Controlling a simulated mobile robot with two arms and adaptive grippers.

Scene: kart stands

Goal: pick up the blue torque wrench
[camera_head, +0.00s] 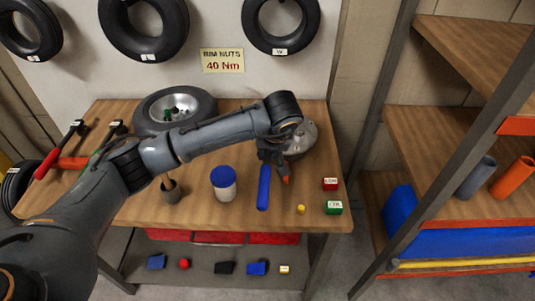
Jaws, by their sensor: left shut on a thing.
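The blue torque wrench (263,190) shows as a blue handle at the front middle of the wooden bench, pointing toward me. Its far end is hidden under my left gripper and arm. My left gripper (274,166) comes down from the end of my left arm over the far end of the blue handle. It is shut on the wrench. I cannot tell whether the wrench still touches the bench. A small orange piece (286,180) shows just right of the fingers. My right gripper is not in view.
A grey round metal part (302,138) stands right behind the gripper. A white jar with a blue lid (223,186) is to the left. A wheel (205,103) lies at the back.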

